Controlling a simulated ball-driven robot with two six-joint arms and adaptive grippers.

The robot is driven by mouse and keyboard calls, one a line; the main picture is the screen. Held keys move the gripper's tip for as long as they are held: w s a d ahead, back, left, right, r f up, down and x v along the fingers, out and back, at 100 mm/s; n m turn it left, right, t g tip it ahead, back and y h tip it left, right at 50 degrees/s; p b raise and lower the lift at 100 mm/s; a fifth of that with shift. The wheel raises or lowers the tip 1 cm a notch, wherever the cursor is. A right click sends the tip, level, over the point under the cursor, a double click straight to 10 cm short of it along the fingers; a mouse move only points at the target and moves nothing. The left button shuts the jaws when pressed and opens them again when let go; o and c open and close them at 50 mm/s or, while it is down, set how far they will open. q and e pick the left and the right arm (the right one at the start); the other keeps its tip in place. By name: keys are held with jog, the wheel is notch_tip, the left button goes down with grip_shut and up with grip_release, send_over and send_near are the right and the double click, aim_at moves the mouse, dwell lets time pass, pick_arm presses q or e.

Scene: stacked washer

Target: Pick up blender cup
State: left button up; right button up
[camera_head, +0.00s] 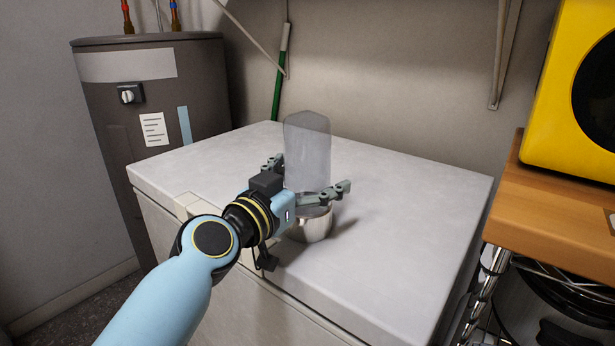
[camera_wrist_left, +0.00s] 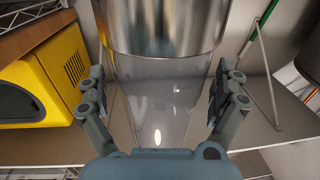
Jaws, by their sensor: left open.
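The blender cup (camera_head: 307,150) is a translucent grey, tall vessel upright on a shiny metal base (camera_head: 313,229), which stands on the white top of the appliance. In the left wrist view the cup (camera_wrist_left: 155,105) appears upside down, with the metal base (camera_wrist_left: 165,25) above it. My left gripper (camera_head: 308,176) is open at the cup's lower part, just above the base. Its fingers lie on either side of the cup, and in the left wrist view (camera_wrist_left: 160,88) gaps show between them and the cup. The gripper hides part of the base. My right gripper is not in view.
The white top (camera_head: 410,210) is otherwise clear. A grey water heater (camera_head: 155,95) stands at the back left. A yellow appliance (camera_head: 575,95) sits on a wooden shelf (camera_head: 560,200) at the right. A green-handled pole (camera_head: 279,85) leans on the back wall.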

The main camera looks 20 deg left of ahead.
pick_arm(q)
jog(key=shift+c, duration=0.2)
jog(key=c, duration=1.4)
jog(key=shift+c, duration=0.4)
jog(key=shift+r, duration=0.1)
